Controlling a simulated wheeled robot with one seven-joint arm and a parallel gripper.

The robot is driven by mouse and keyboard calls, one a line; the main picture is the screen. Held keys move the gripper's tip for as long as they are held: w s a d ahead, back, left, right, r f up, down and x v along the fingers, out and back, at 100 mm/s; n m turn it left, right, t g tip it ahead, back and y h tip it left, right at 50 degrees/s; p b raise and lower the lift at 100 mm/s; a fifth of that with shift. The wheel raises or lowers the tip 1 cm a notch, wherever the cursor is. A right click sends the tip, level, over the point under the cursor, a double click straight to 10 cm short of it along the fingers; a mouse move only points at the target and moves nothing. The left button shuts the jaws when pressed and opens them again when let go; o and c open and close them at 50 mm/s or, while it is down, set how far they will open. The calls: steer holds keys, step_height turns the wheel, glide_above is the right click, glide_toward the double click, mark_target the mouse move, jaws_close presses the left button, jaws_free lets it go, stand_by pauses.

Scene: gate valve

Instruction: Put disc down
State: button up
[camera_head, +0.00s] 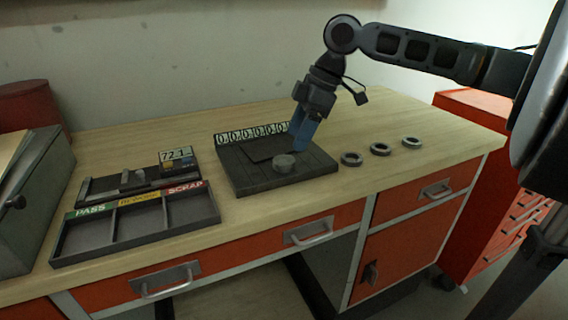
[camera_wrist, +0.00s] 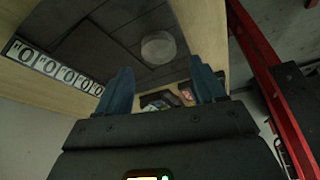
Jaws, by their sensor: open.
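A round grey disc (camera_head: 284,163) rests on the dark slotted tray (camera_head: 248,187), near its front middle. It also shows as a pale round shape in the wrist view (camera_wrist: 158,48), beyond the fingertips and between them. My gripper (camera_head: 300,144) is just to the right of the disc and above the tray, tilted, with blue fingers. In the wrist view its two fingers (camera_wrist: 163,84) stand wide apart with nothing between them. The gripper appears apart from the disc.
Three dark rings (camera_head: 380,149) lie on the bench right of the tray. A sorting tray (camera_head: 137,240) labelled PASS and SCRAP stands at left, with a small display (camera_head: 178,157) behind it. A row of printed numerals (camera_head: 250,134) lines the slotted tray's back.

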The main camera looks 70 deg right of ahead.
mark_target(285, 159)
steer(key=x, duration=0.6)
steer(key=shift+w+f+p, duration=0.1)
steer(key=shift+f+p, duration=0.1)
steer(key=shift+p, duration=0.2)
steer(key=shift+c, duration=0.4)
steer(key=c, duration=1.1)
steer(key=shift+c, duration=0.2)
steer(key=shift+w+r, duration=0.1)
steer(key=shift+r, duration=0.05)
